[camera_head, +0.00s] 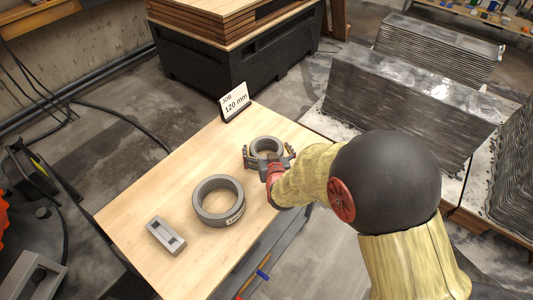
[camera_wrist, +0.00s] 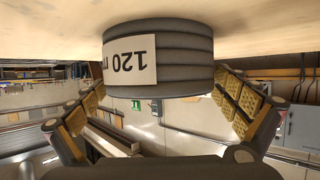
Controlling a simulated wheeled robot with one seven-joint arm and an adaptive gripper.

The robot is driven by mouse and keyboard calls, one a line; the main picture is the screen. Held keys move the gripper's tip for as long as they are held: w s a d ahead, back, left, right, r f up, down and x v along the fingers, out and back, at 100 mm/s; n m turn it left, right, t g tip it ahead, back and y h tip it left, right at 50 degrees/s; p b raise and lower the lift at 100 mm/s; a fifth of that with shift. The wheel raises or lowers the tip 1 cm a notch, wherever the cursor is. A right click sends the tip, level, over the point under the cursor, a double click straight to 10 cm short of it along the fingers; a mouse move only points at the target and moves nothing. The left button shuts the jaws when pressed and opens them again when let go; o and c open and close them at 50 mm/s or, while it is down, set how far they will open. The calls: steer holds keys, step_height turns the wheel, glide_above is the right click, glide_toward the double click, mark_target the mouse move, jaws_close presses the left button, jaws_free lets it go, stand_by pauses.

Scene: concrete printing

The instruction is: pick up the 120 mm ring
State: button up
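The smaller grey ring (camera_head: 266,145) lies flat on the wooden table near its far right edge. In the wrist view the ring (camera_wrist: 185,60) shows ridged layers and a pale label reading "120 m", upside down, with the rest cut off. My gripper (camera_head: 269,158) is low at the table, with one finger on each side of the ring. In the wrist view my gripper (camera_wrist: 165,95) has its fingers spread wide, their padded tips beside the ring's left and right edges. I cannot tell whether either pad touches it.
A larger labelled grey ring (camera_head: 218,219) and a rectangular hollow block (camera_head: 160,230) lie on the table (camera_head: 135,207), nearer the front left. A sign reading "JOB 120 mm" (camera_head: 235,101) stands at the far edge. Stacked grey slabs (camera_head: 395,105) stand to the right.

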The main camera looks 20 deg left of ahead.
steer(key=shift+c, duration=1.2)
steer(key=c, duration=1.4)
steer(key=shift+r, duration=0.1)
